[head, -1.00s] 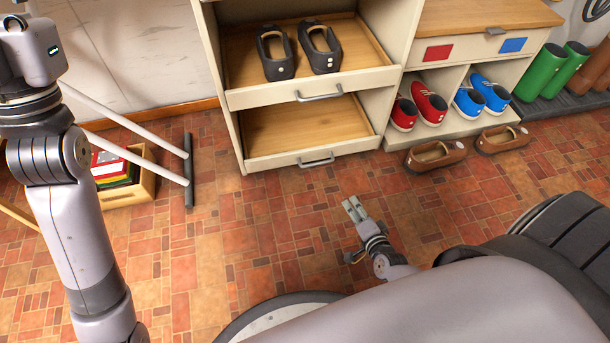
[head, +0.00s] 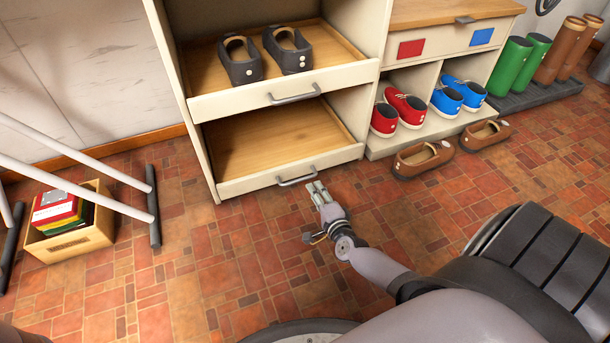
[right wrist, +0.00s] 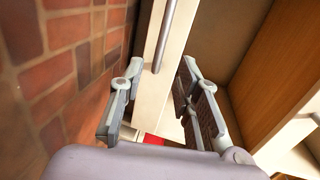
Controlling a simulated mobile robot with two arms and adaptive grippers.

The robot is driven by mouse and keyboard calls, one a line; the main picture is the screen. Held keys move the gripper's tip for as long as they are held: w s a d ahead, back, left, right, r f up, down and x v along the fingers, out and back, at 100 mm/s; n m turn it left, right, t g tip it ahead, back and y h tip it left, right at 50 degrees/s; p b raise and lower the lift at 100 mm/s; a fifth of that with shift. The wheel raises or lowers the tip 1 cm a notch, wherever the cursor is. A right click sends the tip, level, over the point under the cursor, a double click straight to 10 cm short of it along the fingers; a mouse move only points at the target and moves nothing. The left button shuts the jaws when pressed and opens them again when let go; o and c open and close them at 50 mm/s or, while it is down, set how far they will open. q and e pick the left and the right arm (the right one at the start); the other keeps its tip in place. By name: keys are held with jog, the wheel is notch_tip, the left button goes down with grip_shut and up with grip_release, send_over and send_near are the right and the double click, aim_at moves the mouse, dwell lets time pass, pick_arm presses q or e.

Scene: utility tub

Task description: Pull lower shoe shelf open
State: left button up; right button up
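The lower shoe shelf (head: 232,186) is an empty wooden tray with a cream front, low in the cream cabinet. Its grey bar handle (head: 297,179) is on that front, and it also shows in the right wrist view (right wrist: 165,35). My right gripper (head: 316,188) is just in front of the handle, near its right end. In the right wrist view my right gripper (right wrist: 161,72) has its fingers apart, with the handle ahead in line with the gap. Nothing is held, and I cannot tell whether the fingertips reach the bar. My left gripper is out of view.
The upper shelf (head: 225,104) holds dark shoes (head: 240,62). Brown shoes (head: 423,158) lie on the floor at right, by a cubby unit (head: 372,151) with red and blue shoes. A wooden box (head: 95,240) and white-legged rack (head: 75,190) stand left. Floor before the shelf is clear.

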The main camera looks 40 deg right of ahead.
aim_at(305, 179)
jog(key=b+x, duration=0.3)
jog(key=x, duration=0.5)
jog(key=shift+a+f+b, duration=0.1)
jog(key=shift+f+b, duration=0.05)
jog(key=shift+b, duration=0.15)
jog(key=shift+w, duration=0.5)
jog(key=shift+c, duration=0.5)
grip_shut()
